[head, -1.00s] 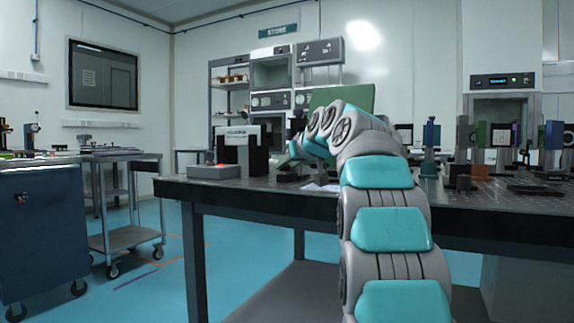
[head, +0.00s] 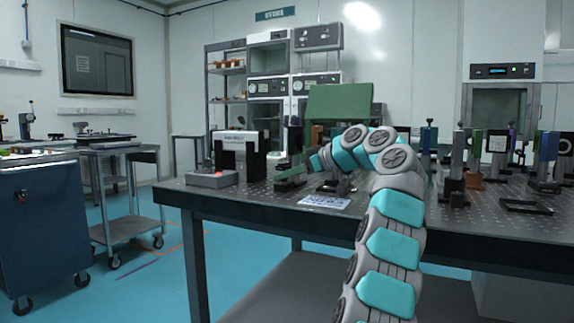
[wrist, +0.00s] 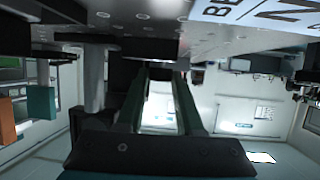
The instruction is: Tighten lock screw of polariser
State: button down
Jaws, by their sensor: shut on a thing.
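My gripper (head: 290,167) is at a dark upright mount (head: 295,138) on the optical table, left of my bent arm. In the wrist view, the two long dark fingers of my gripper (wrist: 158,72) run up to a dark part (wrist: 150,66) at their tips. They are shut on it. The part is in shadow, and I cannot tell its shape or confirm that it is the lock screw. The polariser's optic and markings cannot be made out.
The optical table (head: 250,197) holds a grey box with a red button (head: 212,179), a black and white instrument (head: 238,145) and a printed sheet (head: 324,202). A green panel (head: 340,103) stands behind my arm. Several optics on posts crowd the right side.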

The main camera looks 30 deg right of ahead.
dwell(0.5)
jog(key=shift+r, duration=0.1)
jog(key=c, duration=0.5)
grip_release()
jog(key=shift+c, duration=0.2)
jog(key=shift+p+v, duration=0.95)
jog(key=shift+v, duration=2.9)
jog(key=shift+d, duration=0.1)
